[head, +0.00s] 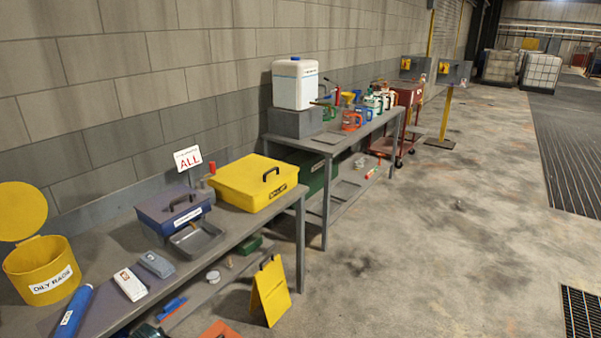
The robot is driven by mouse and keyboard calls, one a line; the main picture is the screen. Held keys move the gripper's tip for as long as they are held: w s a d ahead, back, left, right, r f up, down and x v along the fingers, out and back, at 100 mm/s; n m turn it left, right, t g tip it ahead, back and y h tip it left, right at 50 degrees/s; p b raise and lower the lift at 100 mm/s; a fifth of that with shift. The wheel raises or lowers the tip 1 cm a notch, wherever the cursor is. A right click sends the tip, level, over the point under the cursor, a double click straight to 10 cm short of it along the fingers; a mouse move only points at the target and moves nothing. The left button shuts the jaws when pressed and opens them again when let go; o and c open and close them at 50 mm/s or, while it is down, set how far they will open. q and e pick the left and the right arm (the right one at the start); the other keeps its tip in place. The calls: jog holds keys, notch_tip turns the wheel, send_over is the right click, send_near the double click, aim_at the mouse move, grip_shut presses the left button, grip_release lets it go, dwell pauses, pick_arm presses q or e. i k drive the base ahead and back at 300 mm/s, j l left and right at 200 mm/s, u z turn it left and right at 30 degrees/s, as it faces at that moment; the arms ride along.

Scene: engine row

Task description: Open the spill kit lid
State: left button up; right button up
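A yellow box (240,180), which looks like the spill kit, stands at the far end of the near grey bench. Its lid (255,168) is shut and has a black handle (270,173) on top. A small dark label on its front side is too small to read surely. Neither of my grippers shows in the head view.
A blue box (172,212) with a black handle and a grey tray (197,240) sit beside it on the bench (232,235). A yellow oily rags bin (45,270) stands open at left. A yellow folding sign (270,292) stands near the bench.

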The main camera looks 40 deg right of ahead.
aim_at(250, 175)
jog(key=z, duration=1.05)
jog(key=i+l+u, duration=0.1)
jog(key=i+l, duration=0.2)
jog(key=i+l+u, duration=0.15)
jog(key=i+l, duration=0.15)
jog(key=i+l+u, duration=0.1)
jog(key=i+l, duration=0.2)
jog(key=i+l+u, duration=0.1)
jog(key=i+l, duration=0.15)
jog(key=i+l+u, duration=0.15)
jog(key=l, duration=0.35)
jog(key=i+l+u, duration=0.1)
jog(key=i+l, duration=0.25)
jog(key=i+l+u, duration=0.1)
jog(key=l, duration=0.4)
jog(key=i+l+u, duration=0.15)
jog(key=i+l, duration=0.15)
jog(key=l, duration=0.15)
